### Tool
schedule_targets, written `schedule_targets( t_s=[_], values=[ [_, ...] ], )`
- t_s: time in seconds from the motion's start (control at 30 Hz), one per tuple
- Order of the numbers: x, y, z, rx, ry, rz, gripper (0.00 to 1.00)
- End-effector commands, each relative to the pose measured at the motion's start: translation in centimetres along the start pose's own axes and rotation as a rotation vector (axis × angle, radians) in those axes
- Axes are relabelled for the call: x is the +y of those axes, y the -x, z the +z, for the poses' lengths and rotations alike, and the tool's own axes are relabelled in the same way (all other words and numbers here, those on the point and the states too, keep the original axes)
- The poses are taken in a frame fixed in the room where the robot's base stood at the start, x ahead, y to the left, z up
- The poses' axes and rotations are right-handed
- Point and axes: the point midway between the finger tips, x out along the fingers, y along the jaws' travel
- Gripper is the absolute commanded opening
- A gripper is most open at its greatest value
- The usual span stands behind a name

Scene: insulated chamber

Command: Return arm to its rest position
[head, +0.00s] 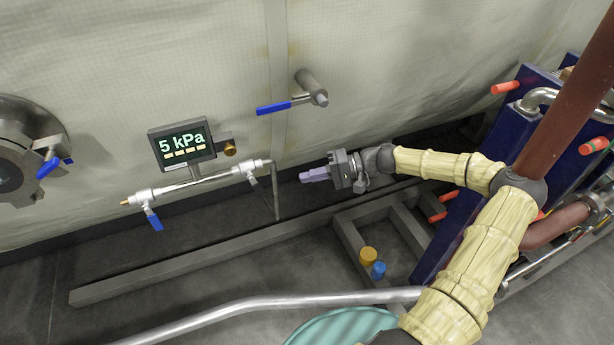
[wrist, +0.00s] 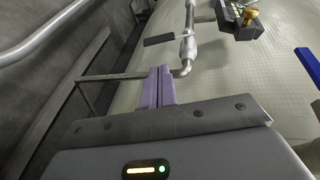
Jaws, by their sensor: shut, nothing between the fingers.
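My arm, in a pale yellow sleeve, reaches from the lower right toward the wall in the head view. My gripper (head: 314,174) is at its end, with purple fingers pointing left. In the wrist view the gripper's purple fingers (wrist: 158,84) lie together, shut and with nothing between them.
A gauge display (head: 182,143) reading 5 kPa stands over the valve pipe. A round metal port (head: 28,140) is at the left. Blue plates (head: 480,200) with red pegs stand at the right. A grey floor frame (head: 200,258) and a silver rail (head: 270,302) run below.

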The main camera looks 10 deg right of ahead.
Motion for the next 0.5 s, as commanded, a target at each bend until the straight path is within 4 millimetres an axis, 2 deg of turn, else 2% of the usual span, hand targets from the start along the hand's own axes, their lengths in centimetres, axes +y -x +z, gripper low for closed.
schedule_targets(
  t_s=[0.33, 0.5],
  values=[
    [0.0, -0.2, 0.1, -0.006, -0.001, 0.007, 0.0],
    [0.6, -2.2, 1.8, -0.074, -0.014, 0.1, 0.0]
  ],
)
